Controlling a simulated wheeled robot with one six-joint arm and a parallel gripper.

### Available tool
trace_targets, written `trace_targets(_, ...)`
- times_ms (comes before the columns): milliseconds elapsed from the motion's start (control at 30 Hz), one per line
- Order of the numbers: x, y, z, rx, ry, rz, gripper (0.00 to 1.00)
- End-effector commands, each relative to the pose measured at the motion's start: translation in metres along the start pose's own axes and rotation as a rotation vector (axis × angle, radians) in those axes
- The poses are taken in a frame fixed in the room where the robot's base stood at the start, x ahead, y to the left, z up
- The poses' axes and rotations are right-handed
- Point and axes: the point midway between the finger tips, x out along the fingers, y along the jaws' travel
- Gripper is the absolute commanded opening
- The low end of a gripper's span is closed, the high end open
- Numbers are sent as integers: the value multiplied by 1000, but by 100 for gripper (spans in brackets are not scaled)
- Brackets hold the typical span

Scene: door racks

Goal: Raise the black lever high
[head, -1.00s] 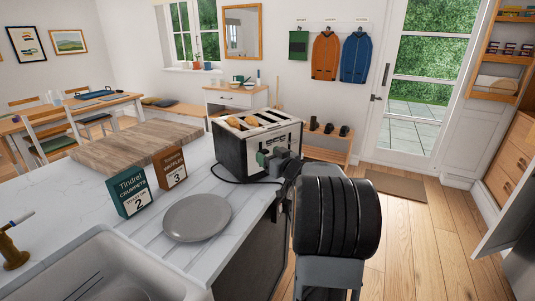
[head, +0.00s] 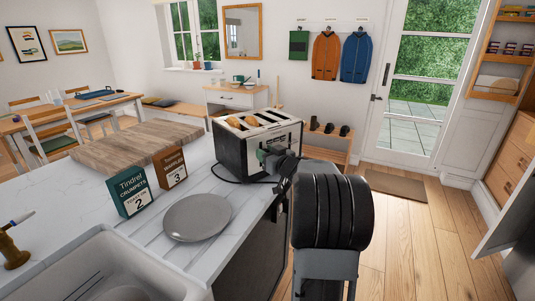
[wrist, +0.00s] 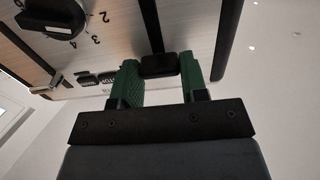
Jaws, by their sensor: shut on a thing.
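The toaster (head: 231,152) stands on the counter's far right end, with golden bread pieces (head: 235,122) showing in its top slots. In the wrist view its front panel (wrist: 112,32) fills the upper left, with a numbered dial (wrist: 52,17) and small black buttons. The black lever (wrist: 159,65) is a dark block between my green fingertips. My gripper (wrist: 158,75) is shut on the lever, one finger on each side. In the head view my gripper (head: 266,156) is at the toaster's right end, where my own arm hides the lever.
A grey plate (head: 197,217) lies on the counter in front of the toaster. Two boxes, a green crumpets box (head: 130,192) and a brown waffles box (head: 170,168), stand left of it. A wooden board (head: 135,145) is behind them. A sink (head: 110,268) is at front left.

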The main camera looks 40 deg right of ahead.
Motion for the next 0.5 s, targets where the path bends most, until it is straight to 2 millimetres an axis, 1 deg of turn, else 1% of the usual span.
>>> trace_targets(33, 0, 0, 0, 0, 0, 0, 23)
trace_targets(267, 0, 0, 0, 0, 0, 0, 1)
trace_targets(400, 0, 0, -2, 0, 0, 0, 0)
trace_targets(500, 0, 0, -11, 0, 0, 0, 0)
